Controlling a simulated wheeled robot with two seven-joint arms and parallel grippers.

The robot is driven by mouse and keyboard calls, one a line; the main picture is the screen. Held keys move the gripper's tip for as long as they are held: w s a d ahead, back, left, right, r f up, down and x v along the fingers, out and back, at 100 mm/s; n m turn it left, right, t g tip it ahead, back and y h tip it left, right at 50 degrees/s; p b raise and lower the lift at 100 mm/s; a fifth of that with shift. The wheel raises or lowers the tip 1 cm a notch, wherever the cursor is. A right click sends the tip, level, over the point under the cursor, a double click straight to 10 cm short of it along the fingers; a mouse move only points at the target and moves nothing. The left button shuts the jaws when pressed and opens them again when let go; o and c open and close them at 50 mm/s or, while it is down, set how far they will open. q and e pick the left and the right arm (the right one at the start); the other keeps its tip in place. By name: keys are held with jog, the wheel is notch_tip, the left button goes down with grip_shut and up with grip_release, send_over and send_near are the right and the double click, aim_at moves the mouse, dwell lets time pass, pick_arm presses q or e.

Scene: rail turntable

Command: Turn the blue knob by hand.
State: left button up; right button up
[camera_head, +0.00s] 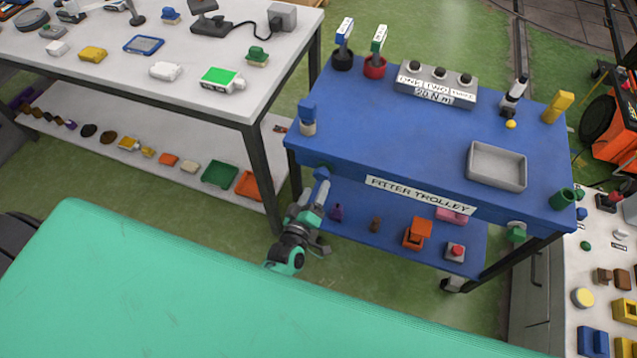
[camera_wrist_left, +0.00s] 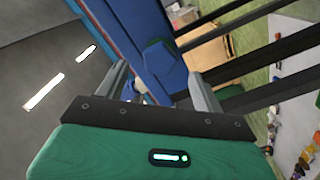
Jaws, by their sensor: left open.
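The blue knob (camera_head: 323,173) is on the front side of the blue trolley (camera_head: 345,180), near its left corner. My left gripper (camera_head: 318,196) is just below and in front of it, with the arm coming up from the turquoise surface. In the left wrist view a dark blue, faceted knob (camera_wrist_left: 163,68) stands out from the trolley's blue side, between and just beyond the two grey fingers of my left gripper (camera_wrist_left: 160,86). The fingers are spread, with a gap on both sides of the knob; I see no contact. My right gripper is not in view.
The trolley's label plate (camera_head: 420,195) and a green knob (camera_head: 517,232) are further right on its front. Its lower shelf (camera_head: 360,243) holds several small items. A white table (camera_head: 235,105) stands at the left. A turquoise surface (camera_head: 190,290) fills the foreground.

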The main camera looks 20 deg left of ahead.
pick_arm(q)
jog(key=s+b, duration=0.1)
jog(key=s, duration=0.8)
jog(key=shift+a, duration=0.15)
jog(key=shift+s+f, duration=0.1)
jog(key=s+f+m+g+h, duration=0.1)
jog(key=s+f+m+g, duration=0.3)
jog(key=f, duration=0.9)
jog(key=s+f+m+g, duration=0.35)
jog(key=s+f, duration=0.25)
jog(key=f, duration=0.8)
jog(key=s+a+f+m+g, duration=0.2)
jog(key=s+a+f+g, duration=0.2)
jog(key=s+f, duration=0.4)
jog(key=s+a+f+m+g+y, duration=0.1)
jog(key=s+a+f+g, duration=0.4)
jog(key=s, duration=1.1)
notch_tip(320, 180, down, 4)
jog(key=shift+a+r+m+y, duration=0.15)
jog(key=shift+r+m+y, duration=0.15)
jog(key=shift+m, duration=0.55)
jog(key=shift+g, duration=0.25)
